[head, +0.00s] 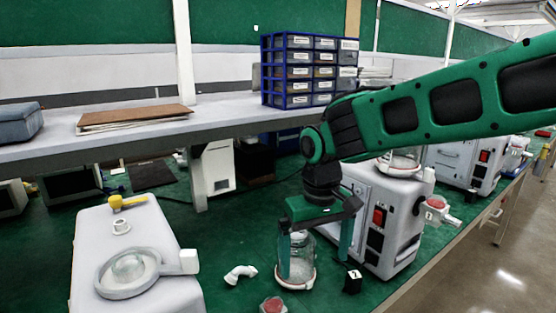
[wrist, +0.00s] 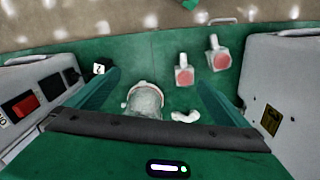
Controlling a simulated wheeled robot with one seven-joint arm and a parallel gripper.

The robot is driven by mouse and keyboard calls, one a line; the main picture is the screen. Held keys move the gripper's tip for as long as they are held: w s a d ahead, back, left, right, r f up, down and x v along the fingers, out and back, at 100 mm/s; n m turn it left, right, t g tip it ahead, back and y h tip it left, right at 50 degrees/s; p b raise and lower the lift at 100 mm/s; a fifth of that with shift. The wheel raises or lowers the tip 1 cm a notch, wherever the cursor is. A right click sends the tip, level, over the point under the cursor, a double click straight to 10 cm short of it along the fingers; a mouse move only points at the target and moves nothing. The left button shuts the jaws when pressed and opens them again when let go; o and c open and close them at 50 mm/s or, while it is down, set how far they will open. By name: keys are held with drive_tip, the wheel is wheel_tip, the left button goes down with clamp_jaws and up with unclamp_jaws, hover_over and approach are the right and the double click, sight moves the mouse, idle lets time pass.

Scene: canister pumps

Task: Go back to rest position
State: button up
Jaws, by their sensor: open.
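My gripper (head: 315,268) points down at the bench, its two green fingers apart. A clear glass canister (head: 303,250) with a reddish ring at its base stands on the green bench top between the fingers. The left finger hides part of it in the head view. In the wrist view the canister (wrist: 146,98) also lies between the spread fingers of my gripper (wrist: 158,78), with a gap on the right. Contact with the left finger cannot be told. A white pump (head: 380,215) stands close behind and right of my gripper. Another white pump (head: 130,245) stands at the left.
A white elbow fitting (head: 240,273) and a red-faced fitting (head: 272,305) lie near the canister. A black numbered tag (head: 352,281) stands by the right finger. A shelf (head: 225,122) with blue-framed drawers (head: 310,70) runs behind. Further pumps stand at the right.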

drive_tip(key=s+d+m, duration=0.2)
drive_tip(key=d+m, duration=0.1)
drive_tip(key=d, duration=0.7)
drive_tip(key=s+d+m, duration=0.2)
drive_tip(key=s+d, duration=0.1)
drive_tip(key=d, duration=0.8)
drive_tip(key=s+d+f+m, duration=0.3)
drive_tip(key=s+d+m, duration=0.2)
drive_tip(key=s+d, duration=0.6)
drive_tip(key=s, duration=0.4)
drive_tip(key=shift+d+f, duration=0.15)
drive_tip(key=shift+d, duration=0.15)
